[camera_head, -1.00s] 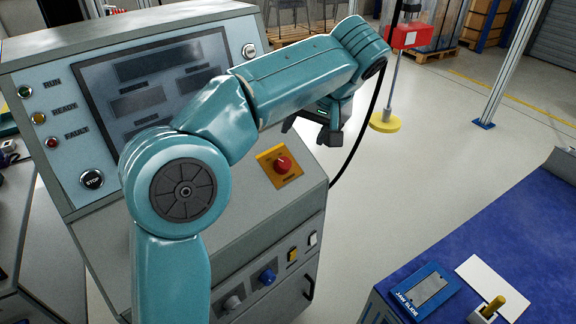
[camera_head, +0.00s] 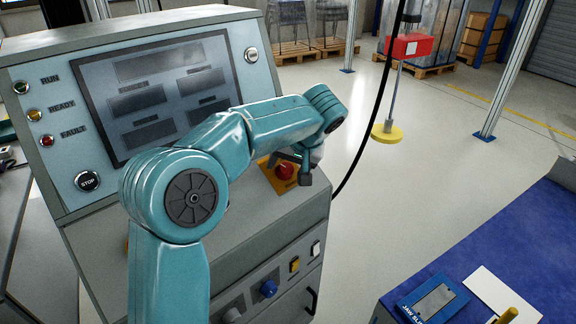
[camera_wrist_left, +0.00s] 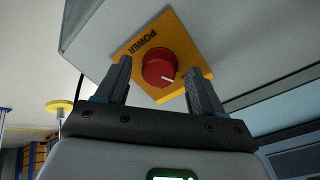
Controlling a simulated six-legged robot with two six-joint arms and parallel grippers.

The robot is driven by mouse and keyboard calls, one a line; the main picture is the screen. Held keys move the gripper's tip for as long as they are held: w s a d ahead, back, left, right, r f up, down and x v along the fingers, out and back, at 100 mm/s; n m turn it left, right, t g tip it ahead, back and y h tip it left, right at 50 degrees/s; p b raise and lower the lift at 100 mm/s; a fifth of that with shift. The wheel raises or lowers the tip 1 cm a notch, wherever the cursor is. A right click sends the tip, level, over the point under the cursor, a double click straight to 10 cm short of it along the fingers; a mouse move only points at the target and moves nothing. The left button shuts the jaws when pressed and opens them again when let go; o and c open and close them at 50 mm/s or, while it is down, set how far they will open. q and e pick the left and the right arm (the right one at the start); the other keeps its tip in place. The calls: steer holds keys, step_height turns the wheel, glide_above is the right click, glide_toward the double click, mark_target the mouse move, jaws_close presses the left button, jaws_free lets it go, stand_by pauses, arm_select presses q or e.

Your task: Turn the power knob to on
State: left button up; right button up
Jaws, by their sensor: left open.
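The red power knob (camera_head: 285,170) sits on a yellow plate (camera_head: 268,180) on the sloped top of the grey control console. In the left wrist view the round knob (camera_wrist_left: 159,67) has a white pointer mark toward its lower right, and the yellow plate (camera_wrist_left: 132,46) reads POWER. My left gripper (camera_head: 296,175) is at the knob in the head view and partly covers the plate. In the wrist view the left gripper (camera_wrist_left: 158,88) is open, with one finger on each side of the knob; I cannot tell whether they touch it. My right gripper is not in view.
The console screen (camera_head: 150,95) stands behind my left arm, with a STOP button (camera_head: 88,181) at its left. A blue-topped bench (camera_head: 500,240) is at the right, with clear floor between.

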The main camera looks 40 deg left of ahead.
arm_select(q)
steer(key=c, duration=1.1)
steer(key=shift+o, duration=0.3)
steer(key=shift+r+m+p, duration=0.15)
steer(key=shift+m+p, duration=0.35)
steer(key=shift+p, duration=0.2)
steer(key=m+p, duration=0.5)
steer(key=p, duration=0.1)
steer(key=shift+w+r+m+g, duration=0.1)
steer(key=shift+m+g, duration=0.2)
steer(key=shift+g, duration=0.1)
steer(key=shift+m+p, duration=1.2)
steer(key=shift+p, duration=0.05)
steer(key=shift+w+f+m+p, duration=0.1)
steer(key=shift+f+m+p, duration=0.1)
steer(key=shift+m+p, duration=1)
steer(key=o, duration=1)
steer(key=shift+o, duration=0.2)
